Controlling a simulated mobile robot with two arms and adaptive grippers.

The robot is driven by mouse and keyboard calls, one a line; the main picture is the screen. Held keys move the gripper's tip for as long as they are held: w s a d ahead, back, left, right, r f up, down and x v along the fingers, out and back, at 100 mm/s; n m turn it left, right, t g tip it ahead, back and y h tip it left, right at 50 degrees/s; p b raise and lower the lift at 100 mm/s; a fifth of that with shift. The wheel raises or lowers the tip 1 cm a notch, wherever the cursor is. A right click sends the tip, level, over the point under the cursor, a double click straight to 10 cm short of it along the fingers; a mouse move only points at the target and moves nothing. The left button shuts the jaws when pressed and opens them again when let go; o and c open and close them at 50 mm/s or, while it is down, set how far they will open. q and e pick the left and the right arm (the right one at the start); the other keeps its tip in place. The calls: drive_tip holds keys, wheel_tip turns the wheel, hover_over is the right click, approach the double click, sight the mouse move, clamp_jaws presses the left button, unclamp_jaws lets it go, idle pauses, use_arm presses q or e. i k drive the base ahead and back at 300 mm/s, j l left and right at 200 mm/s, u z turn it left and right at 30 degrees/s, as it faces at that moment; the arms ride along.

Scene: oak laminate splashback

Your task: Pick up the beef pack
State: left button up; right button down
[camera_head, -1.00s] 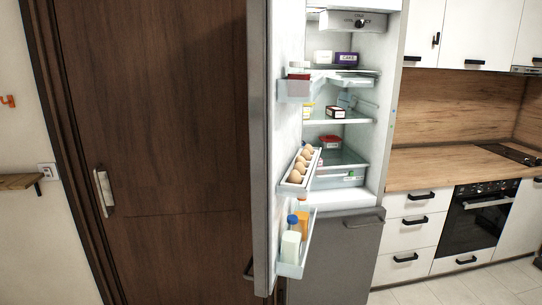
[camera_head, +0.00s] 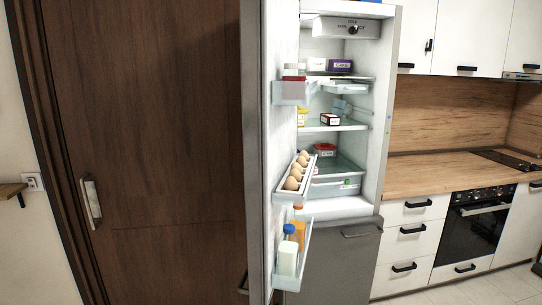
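The fridge (camera_head: 386,130) stands open in the middle of the view. A red-topped pack (camera_head: 324,149) lies on its lower shelf, above the clear drawer (camera_head: 338,185). It may be the beef pack, but its label is too small to read. A small red, white and dark box (camera_head: 330,119) sits on the shelf above. A purple carton (camera_head: 340,66) and a white pack (camera_head: 316,64) are on the top shelf. Neither of my grippers is in view.
The open fridge door (camera_head: 255,150) stands left of the shelves. Its racks hold eggs (camera_head: 295,177), a blue-capped bottle (camera_head: 287,256) and an orange carton (camera_head: 298,235). A brown door (camera_head: 150,140) is at left. The counter (camera_head: 440,168) and oven (camera_head: 473,225) are at right.

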sight(330, 120)
drive_tip(key=i+j+z, duration=0.35)
drive_tip(key=i+j, duration=0.3)
drive_tip(key=i, duration=0.25)
drive_tip(key=i+j+z, duration=0.3)
drive_tip(key=i+j, duration=0.5)
